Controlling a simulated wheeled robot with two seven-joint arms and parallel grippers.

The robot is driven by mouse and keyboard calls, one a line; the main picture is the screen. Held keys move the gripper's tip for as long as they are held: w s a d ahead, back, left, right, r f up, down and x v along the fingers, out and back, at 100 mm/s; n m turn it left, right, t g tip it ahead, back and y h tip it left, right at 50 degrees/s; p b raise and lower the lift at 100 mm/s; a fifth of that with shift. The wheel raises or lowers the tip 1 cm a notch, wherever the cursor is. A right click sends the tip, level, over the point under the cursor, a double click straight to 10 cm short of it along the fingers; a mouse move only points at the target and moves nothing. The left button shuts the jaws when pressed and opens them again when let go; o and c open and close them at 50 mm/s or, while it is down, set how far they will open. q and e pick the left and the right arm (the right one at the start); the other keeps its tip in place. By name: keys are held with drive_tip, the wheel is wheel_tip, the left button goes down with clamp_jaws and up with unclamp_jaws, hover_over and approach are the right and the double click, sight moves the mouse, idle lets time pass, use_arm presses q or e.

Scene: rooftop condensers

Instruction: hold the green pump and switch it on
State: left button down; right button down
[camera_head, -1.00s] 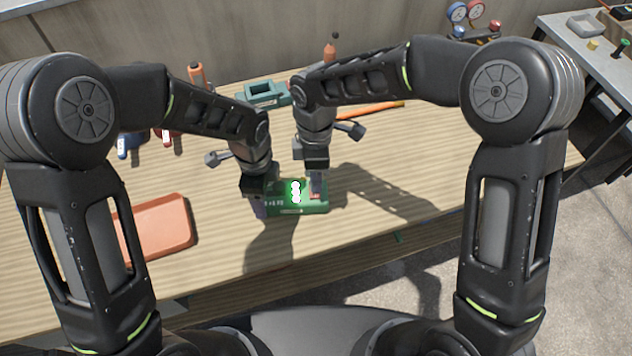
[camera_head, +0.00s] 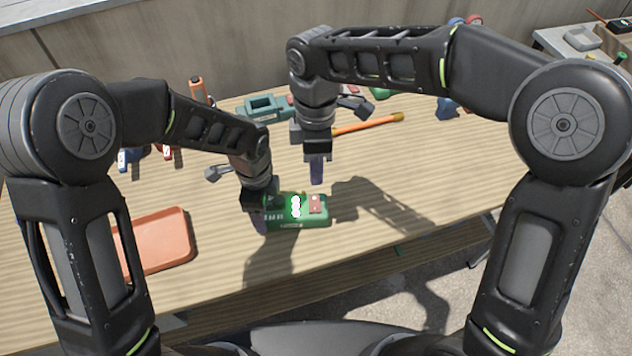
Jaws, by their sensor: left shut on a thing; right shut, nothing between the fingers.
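The green pump (camera_head: 290,222) lies on the wooden table in front of me. A bright white-green light (camera_head: 296,206) glows on its top, and a red switch plate (camera_head: 316,204) sits at its right end. My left gripper (camera_head: 260,218) is shut on the pump's left end, and its fingers partly hide that end. My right gripper (camera_head: 317,174) is shut and empty, raised above and behind the red switch plate, apart from the pump.
An orange tray (camera_head: 160,245) lies left of the pump. A side table (camera_head: 570,45) stands at the back right. The table right of the pump is clear.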

use_arm(q)
drive_tip(key=shift+s+a+f, duration=0.1)
drive_tip(key=shift+s+f, duration=0.15)
drive_tip(key=shift+s, duration=0.05)
use_arm(e)
drive_tip(key=shift+s+r, duration=0.2)
drive_tip(key=shift+r, duration=1.5)
use_arm(q)
drive_tip(key=shift+c, duration=1.5)
unclamp_jaws()
drive_tip(key=shift+o, duration=0.6)
drive_tip(key=shift+w, duration=0.2)
use_arm(e)
drive_tip(key=shift+w+f, duration=0.1)
use_arm(q)
drive_tip(key=shift+r, duration=0.1)
drive_tip(key=shift+o, duration=0.9)
drive_tip(key=shift+w+r, duration=0.1)
